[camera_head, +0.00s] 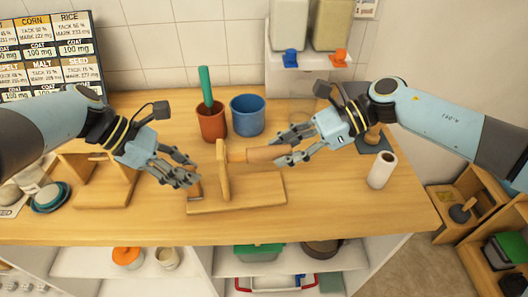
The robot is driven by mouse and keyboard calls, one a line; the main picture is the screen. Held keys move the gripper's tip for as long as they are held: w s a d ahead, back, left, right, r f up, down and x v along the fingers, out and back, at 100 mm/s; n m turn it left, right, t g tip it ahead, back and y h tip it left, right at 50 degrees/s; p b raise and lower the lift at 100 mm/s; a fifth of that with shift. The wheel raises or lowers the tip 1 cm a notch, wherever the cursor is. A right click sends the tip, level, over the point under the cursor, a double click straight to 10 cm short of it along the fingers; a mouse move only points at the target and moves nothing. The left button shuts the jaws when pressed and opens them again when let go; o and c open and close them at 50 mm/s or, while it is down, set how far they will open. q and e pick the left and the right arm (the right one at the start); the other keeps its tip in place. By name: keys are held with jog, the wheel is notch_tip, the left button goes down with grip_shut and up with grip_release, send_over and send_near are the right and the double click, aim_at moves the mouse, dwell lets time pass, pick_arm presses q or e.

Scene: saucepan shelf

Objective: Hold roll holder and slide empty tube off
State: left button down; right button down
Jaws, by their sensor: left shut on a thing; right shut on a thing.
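The wooden roll holder (262,190) stands on the counter, with a flat base and an upright board near its left part. A brown cardboard tube (262,154) lies level to the right of the upright. My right gripper (280,149) is shut on the tube's right part, its fingers on either side. My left gripper (195,176) is shut at the holder's left end, left of the upright; its fingers hide the exact contact.
A white roll (381,171) stands upright on the right of the counter. Behind the holder are a terracotta pot (211,124) with a green stick and a blue pot (248,115). A wooden stand (97,188) is at left. The counter's front edge is close to the holder.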

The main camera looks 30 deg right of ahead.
jog(key=s+d, duration=0.3)
jog(key=d, duration=0.3)
dwell(0.7)
pick_arm(q)
jog(key=c, duration=1)
grip_release()
